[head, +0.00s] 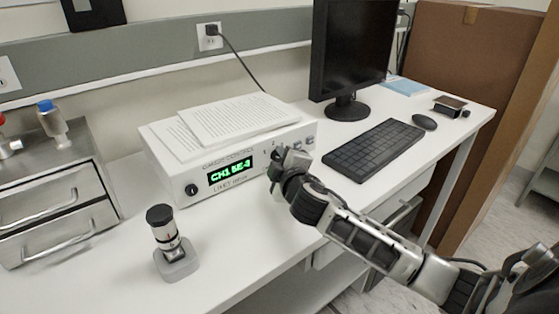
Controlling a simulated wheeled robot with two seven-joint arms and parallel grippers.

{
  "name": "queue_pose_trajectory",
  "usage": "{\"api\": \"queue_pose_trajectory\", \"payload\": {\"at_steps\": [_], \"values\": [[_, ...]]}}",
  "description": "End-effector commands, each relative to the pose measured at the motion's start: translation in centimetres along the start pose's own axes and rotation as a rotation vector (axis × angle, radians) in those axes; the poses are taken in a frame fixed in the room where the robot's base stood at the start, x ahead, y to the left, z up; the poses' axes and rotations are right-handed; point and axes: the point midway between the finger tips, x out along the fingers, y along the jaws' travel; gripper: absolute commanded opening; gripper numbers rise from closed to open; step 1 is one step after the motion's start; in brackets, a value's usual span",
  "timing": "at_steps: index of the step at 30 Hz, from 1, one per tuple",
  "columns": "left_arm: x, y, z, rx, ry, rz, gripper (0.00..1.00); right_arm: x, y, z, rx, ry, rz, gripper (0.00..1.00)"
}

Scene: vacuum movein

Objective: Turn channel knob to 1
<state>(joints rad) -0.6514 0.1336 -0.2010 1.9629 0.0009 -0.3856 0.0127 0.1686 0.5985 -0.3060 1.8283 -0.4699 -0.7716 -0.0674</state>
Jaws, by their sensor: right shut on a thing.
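The white controller box (165,162) stands on the white bench, with papers on its top. Its front display (232,171) shows green text that reads about "CH1 5E-3". My right gripper (277,164) is at the right part of the front panel, shut on what seems to be the channel knob, which the gripper mostly hides. Small number marks show just above the gripper; the knob's pointer cannot be seen. A black knob (191,190) sits at the lower left of the panel, apart from my gripper. My left gripper is not in view.
A gauge on a grey base (175,262) stands in front of the box. A metal drawer unit (62,222) is at the left. A keyboard (372,150), a mouse (424,122) and a monitor (352,50) are at the right.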

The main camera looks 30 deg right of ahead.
Motion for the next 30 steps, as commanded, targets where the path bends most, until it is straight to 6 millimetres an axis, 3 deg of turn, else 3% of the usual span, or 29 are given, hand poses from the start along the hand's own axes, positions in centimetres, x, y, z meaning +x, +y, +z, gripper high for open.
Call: {"api": "queue_pose_trajectory", "payload": {"at_steps": [9,10,12,23,30], "values": [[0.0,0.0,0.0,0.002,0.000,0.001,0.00,0.0,0.0,0.0,0.000,0.000,-0.001,0.04],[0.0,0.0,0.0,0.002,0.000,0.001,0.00,0.0,0.0,0.0,0.000,0.000,-0.001,0.35],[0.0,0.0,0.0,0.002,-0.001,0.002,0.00,0.0,0.0,0.0,0.000,0.000,-0.001,0.49],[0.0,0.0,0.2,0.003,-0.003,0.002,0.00,-0.5,-0.1,0.0,0.001,0.001,-0.001,0.49],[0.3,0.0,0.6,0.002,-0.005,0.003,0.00,-4.8,-0.3,0.1,0.002,0.002,-0.004,0.49]]}}
